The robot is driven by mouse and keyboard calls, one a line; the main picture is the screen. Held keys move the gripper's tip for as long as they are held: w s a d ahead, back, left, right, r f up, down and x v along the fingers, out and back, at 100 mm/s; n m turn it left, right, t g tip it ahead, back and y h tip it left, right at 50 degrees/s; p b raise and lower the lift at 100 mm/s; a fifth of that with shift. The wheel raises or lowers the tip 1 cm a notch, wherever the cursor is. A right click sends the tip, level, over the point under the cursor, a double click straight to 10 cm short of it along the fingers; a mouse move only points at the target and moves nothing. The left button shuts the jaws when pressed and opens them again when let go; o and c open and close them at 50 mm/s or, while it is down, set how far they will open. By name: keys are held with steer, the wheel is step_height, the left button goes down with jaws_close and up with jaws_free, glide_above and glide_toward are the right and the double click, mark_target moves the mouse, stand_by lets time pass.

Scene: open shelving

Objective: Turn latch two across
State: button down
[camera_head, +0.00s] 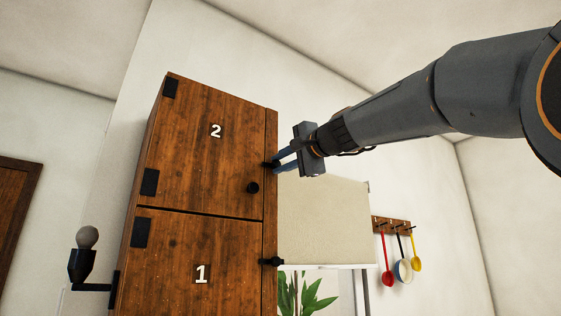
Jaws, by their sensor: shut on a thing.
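A tall wooden cabinet has an upper door marked 2 (207,150) and a lower door marked 1 (190,262). Both doors look closed. Latch two (267,165) is a small black piece at the right edge of the upper door, partly hidden by my fingertips. I cannot tell its exact angle. My gripper (275,163) reaches in from the right, its blue fingers shut on latch two. A round black knob (252,188) sits on the upper door, just below left of the latch.
Latch one (271,261) lies sideways at the lower door's right edge. A pale panel (325,220) and a rack of hanging utensils (392,226) are at right, with a plant (305,296) below.

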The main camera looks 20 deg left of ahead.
steer(key=shift+m, duration=0.3)
steer(key=c, duration=1.6)
jaws_free()
steer(key=shift+o, duration=0.2)
steer(key=shift+s, duration=0.1)
steer(key=b+v, duration=0.3)
steer(key=v, duration=0.4)
steer(key=shift+s+d+b, duration=0.25)
steer(key=shift+b, duration=0.15)
